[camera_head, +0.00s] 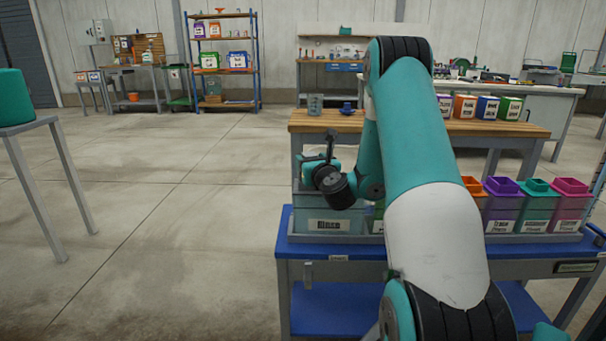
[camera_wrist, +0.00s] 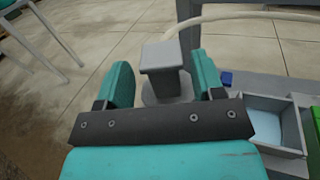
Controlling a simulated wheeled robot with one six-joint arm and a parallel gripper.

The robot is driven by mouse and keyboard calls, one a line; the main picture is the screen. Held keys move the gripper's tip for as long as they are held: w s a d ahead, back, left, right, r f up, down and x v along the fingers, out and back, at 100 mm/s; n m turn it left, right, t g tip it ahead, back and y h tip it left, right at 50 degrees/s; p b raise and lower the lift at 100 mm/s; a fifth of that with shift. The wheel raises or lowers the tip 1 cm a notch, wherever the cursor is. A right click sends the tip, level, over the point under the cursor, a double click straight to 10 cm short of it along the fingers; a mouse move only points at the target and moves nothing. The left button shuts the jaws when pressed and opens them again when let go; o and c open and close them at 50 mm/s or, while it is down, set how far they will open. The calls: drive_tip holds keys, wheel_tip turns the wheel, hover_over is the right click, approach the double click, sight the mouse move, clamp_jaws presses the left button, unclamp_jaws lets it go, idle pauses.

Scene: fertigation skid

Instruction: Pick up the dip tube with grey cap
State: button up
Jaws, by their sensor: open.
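The grey cap (camera_wrist: 163,58) of the dip tube shows in the wrist view as a block with a wider grey round part below it. A pale hose (camera_wrist: 235,17) runs from its top to the right. My gripper (camera_wrist: 162,72) is open, with one teal finger on each side of the cap. I cannot tell whether either finger touches it. In the head view my gripper is above the clear Rinse tank (camera_head: 329,222) at the left end of the blue cart (camera_head: 335,265). The cap cannot be made out clearly there, and the tube's lower part is hidden.
Purple, teal and pink-lidded bins (camera_head: 503,205) stand on the cart's right side. A wooden-topped bench (camera_head: 410,124) stands behind the cart. In the wrist view an open grey container (camera_wrist: 282,102) lies to the right.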

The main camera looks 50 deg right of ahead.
drive_tip(key=shift+d+x, duration=0.2)
drive_tip(key=shift+x, duration=0.9)
drive_tip(key=shift+s, duration=0.1)
drive_tip(key=shift+a, duration=0.1)
clamp_jaws()
